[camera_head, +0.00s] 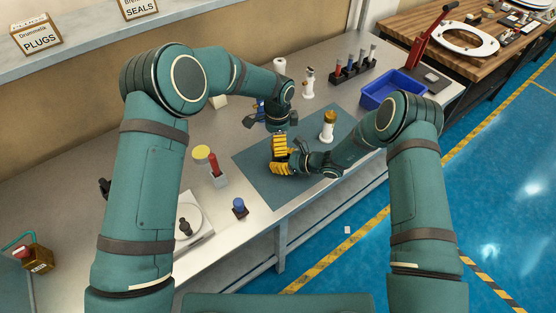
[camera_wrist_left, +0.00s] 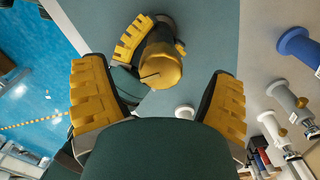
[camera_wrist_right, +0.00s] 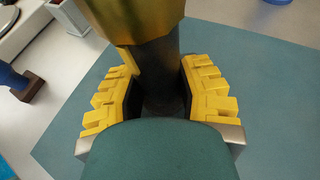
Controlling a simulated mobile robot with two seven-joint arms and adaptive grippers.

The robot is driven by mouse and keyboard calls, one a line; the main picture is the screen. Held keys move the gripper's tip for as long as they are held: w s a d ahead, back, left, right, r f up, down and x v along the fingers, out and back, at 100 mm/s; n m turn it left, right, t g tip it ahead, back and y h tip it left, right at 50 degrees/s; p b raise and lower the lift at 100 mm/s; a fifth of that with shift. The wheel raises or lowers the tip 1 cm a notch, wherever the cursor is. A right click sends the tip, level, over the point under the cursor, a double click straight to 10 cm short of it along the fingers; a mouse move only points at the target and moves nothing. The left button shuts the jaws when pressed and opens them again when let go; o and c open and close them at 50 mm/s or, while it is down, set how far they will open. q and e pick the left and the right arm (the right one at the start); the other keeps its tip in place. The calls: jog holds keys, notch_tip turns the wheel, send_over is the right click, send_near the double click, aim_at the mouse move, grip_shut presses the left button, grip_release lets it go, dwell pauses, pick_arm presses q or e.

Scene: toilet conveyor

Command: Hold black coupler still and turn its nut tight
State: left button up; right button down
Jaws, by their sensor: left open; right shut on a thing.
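The black coupler (camera_wrist_right: 160,75) stands on the blue-green mat in the right wrist view, its gold nut (camera_wrist_right: 135,15) at the top. My right gripper (camera_wrist_right: 162,85) is shut on its dark body. In the head view the right gripper (camera_head: 281,155) is over the mat, and I cannot make out the coupler there. In the left wrist view the gold nut (camera_wrist_left: 160,68) shows end-on beyond the open fingers of my left gripper (camera_wrist_left: 160,85), with a yellow right finger beside it. Whether the left fingers touch the nut is unclear; they look apart from it.
A white fitting with a gold top (camera_head: 328,125) stands on the mat (camera_head: 262,185) close to my right wrist. A blue bin (camera_head: 370,99) and a rack of fittings (camera_head: 345,76) are behind it.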

pick_arm(q)
jog(key=shift+r, duration=4)
pick_arm(e)
jog(key=c, duration=0.6)
grip_release()
jog(key=v, duration=1.2)
jog(key=shift+r, duration=0.1)
